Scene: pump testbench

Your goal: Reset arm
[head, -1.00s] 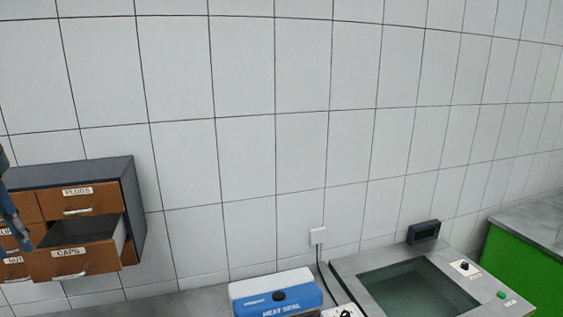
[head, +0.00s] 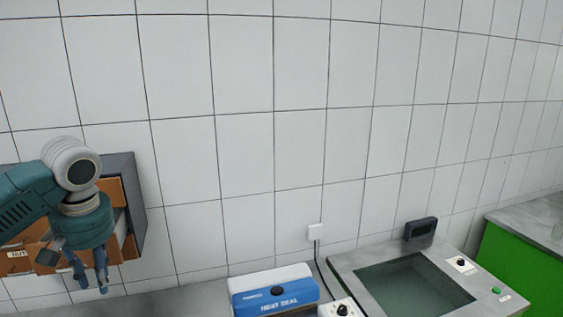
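My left arm comes in from the left edge, and its teal wrist hangs in front of the drawer cabinet (head: 124,170). My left gripper (head: 92,287) points down, below the wrist, with its two blue fingers apart and nothing seen between them. A side of that pulled-out drawer shows just right of the wrist. My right gripper is not in view.
A blue and white heat sealer (head: 274,291) stands on the grey counter at the bottom middle. Right of it is a grey unit (head: 345,268) with a sunken dark basin, a knob and a small display (head: 421,229). A green cabinet (head: 520,268) stands far right.

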